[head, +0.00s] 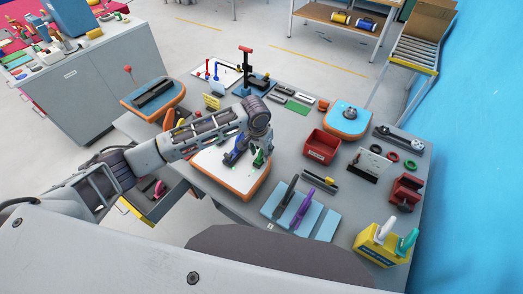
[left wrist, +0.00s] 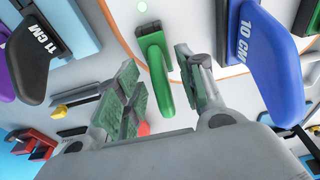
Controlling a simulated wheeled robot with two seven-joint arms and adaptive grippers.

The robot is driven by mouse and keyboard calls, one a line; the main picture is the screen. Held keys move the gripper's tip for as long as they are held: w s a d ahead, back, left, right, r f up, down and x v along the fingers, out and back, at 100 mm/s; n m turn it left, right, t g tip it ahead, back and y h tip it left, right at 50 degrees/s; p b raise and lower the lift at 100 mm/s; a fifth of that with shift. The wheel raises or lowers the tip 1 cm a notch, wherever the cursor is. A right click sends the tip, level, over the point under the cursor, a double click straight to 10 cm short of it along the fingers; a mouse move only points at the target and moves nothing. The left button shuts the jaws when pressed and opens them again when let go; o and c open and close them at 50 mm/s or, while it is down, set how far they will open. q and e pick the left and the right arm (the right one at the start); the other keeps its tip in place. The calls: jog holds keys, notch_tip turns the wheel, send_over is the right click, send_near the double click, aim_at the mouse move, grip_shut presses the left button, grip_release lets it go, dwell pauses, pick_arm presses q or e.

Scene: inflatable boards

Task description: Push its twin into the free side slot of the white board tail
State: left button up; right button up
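The white board tail (head: 217,177), with an orange edge, lies on the grey table; its white top (left wrist: 205,25) fills the upper middle of the left wrist view. A blue fin marked 10 CM (left wrist: 265,60) stands on it, also seen in the head view (head: 237,151). A green fin (head: 258,159) is at the board's right part. In the left wrist view the green fin (left wrist: 157,65) shows between my left gripper's (left wrist: 165,100) parted fingers, with gaps beside it. Whether it is seated in a slot cannot be told. My right gripper is out of view.
A light blue rack (head: 277,207) with a black fin and a purple fin (head: 303,208) stands to the right. A red bin (head: 321,146) and blue board tail (head: 347,119) are beyond. A yellow box (head: 380,244) holds bottles at the front right.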

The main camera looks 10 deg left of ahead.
aim_at(259, 155)
pick_arm(q)
jog(key=shift+r, duration=0.1)
notch_tip(259, 155, up, 12)
jog(key=s, duration=0.1)
jog(key=shift+s+a+f, duration=0.2)
jog(key=shift+s+a, duration=0.1)
jog(key=shift+a, duration=0.05)
dwell(1.3)
